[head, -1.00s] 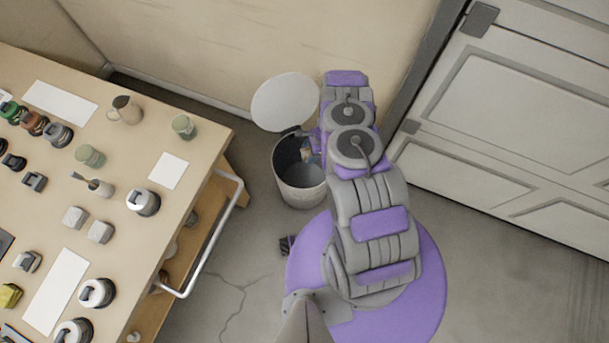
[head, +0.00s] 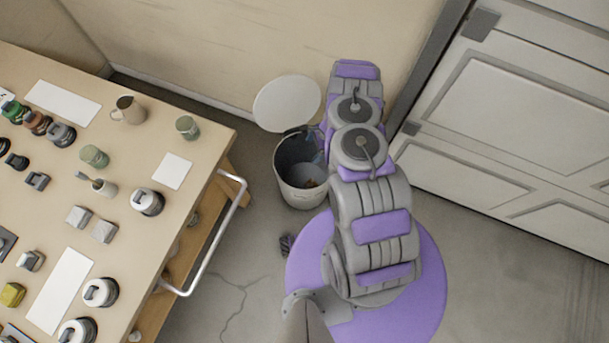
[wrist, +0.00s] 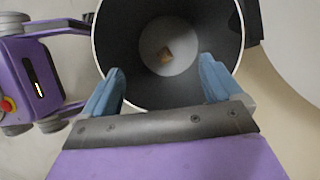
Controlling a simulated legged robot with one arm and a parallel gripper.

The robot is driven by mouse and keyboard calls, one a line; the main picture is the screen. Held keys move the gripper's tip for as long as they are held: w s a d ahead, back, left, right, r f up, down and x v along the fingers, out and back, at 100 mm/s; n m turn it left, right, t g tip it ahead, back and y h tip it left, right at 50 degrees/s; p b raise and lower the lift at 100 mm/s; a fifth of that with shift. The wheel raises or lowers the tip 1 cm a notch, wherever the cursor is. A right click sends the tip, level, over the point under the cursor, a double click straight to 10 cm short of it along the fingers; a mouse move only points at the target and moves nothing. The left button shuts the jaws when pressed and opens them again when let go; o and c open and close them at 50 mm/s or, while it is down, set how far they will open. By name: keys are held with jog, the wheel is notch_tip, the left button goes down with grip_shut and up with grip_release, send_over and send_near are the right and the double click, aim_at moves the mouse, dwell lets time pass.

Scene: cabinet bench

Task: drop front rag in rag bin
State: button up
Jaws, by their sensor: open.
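The rag bin (head: 302,196) stands on the floor, a pale round bin with its lid (head: 287,103) tipped open toward the wall. In the wrist view I look down into the bin (wrist: 112,22). In the head view my gripper is mostly hidden behind my arm and the bin's rim.
A wooden workbench (head: 135,235) with jars, a mug and several small items stands at the left. Its metal rail (head: 210,248) faces the bin. A panelled door (head: 530,130) is at the right.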

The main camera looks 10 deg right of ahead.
jog(key=p+v, duration=0.3)
jog(key=v, duration=0.9)
jog(key=shift+d+r, duration=0.25)
jog(key=shift+d, duration=0.2)
